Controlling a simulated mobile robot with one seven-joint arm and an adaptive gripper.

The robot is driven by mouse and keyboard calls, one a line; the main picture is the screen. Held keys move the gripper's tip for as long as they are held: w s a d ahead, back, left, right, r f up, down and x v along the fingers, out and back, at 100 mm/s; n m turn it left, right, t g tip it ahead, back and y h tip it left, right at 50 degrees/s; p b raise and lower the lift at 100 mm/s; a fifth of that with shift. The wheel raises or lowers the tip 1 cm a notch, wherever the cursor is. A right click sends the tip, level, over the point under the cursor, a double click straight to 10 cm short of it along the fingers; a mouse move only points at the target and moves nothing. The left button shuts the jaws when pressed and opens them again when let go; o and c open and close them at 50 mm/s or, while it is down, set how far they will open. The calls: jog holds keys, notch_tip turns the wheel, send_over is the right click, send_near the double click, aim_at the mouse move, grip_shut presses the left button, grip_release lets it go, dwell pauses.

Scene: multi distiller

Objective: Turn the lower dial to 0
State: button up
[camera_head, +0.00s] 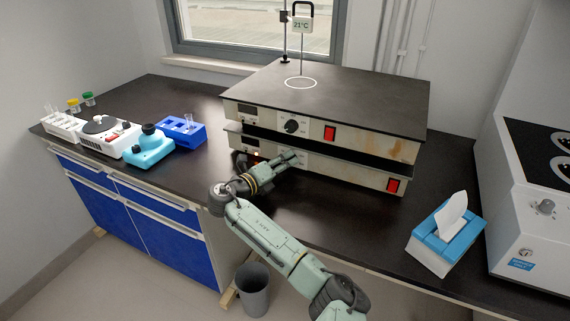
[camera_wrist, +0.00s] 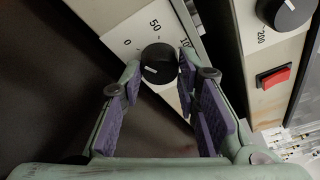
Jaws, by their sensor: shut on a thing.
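The lower dial (camera_wrist: 160,64) is a round black knob on the pale front panel of the lower hotplate. The wrist view shows 0, 50 and a partly covered 100 printed around it. A short white mark shows on its face, but I cannot tell exactly which number it points to. My gripper (camera_wrist: 160,76) is shut on this dial, with one purple-padded finger on each side. In the head view my gripper (camera_head: 296,158) reaches the lower panel and hides the dial. The lower hotplate (camera_head: 345,172) sits under the upper one.
The upper hotplate (camera_head: 375,140) has its own black dial (camera_head: 291,127) and red switch (camera_head: 329,133); its dial is also close by in the wrist view (camera_wrist: 286,12). The lower red switch (camera_head: 392,185) is at right. A tissue box (camera_head: 432,248) stands front right.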

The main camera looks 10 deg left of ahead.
jog(key=shift+n, duration=0.5)
jog(key=o, duration=0.9)
jog(key=v, duration=1.2)
jog(key=shift+f, duration=0.25)
jog(key=shift+a, duration=0.1)
